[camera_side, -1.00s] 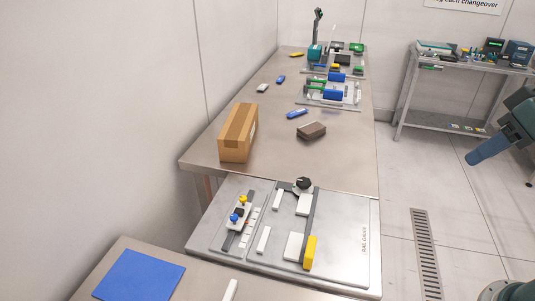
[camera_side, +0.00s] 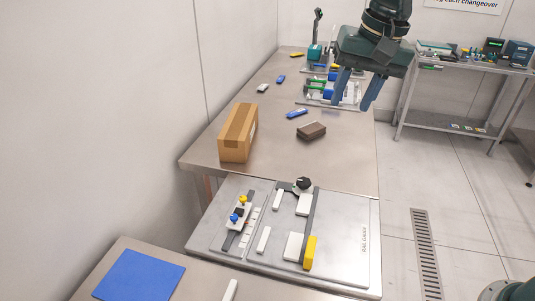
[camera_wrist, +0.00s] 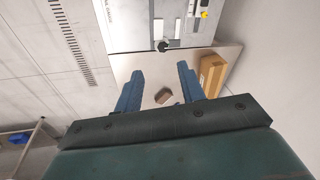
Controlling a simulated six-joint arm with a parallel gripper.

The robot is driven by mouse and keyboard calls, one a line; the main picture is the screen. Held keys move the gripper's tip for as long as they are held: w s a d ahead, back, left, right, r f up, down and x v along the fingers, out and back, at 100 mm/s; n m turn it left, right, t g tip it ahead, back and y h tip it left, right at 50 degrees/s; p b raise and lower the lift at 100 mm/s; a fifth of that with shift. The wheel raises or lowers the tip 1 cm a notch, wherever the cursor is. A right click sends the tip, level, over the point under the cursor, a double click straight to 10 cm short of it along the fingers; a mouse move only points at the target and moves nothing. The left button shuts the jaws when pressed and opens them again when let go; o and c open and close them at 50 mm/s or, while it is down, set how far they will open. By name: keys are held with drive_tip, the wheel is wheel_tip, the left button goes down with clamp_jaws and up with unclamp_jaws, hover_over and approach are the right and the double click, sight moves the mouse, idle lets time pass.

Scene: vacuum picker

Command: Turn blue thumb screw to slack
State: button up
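The blue thumb screw (camera_side: 234,218) sits on the slider block at the left of the rail gauge plate (camera_side: 345,215) in the side view. A yellow knob (camera_side: 242,199) stands just behind it. Whether the screw is tight or slack cannot be seen. My gripper (camera_side: 351,106) is at the upper right of the side view, high and well away from the screw. Its two blue fingers are apart with nothing between them. The fingers (camera_wrist: 158,88) also show spread in the wrist view, with the plate upside down beyond them.
A cardboard box (camera_side: 238,133) and a brown block (camera_side: 311,131) stand on the table behind the plate. A black knob (camera_side: 303,183) and a yellow block (camera_side: 310,252) are on the plate. A blue mat (camera_side: 139,276) lies on the front table. A shelf (camera_side: 460,100) stands at right.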

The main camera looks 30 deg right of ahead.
drive_tip(key=w+a+f+m+g, duration=0.1)
drive_tip(key=w+a+f+m, duration=0.2)
drive_tip(key=w+a+f, duration=0.45)
drive_tip(key=m+g, duration=0.1)
drive_tip(key=m, duration=0.2)
hover_over(234, 216)
wheel_tip(234, 216, down, 8)
drive_tip(key=shift+f+h, duration=0.1)
drive_tip(key=shift+h, duration=0.3)
drive_tip(key=shift+w+f, duration=0.1)
wheel_tip(234, 216, down, 14)
drive_tip(key=shift+r, duration=0.25)
clamp_jaws()
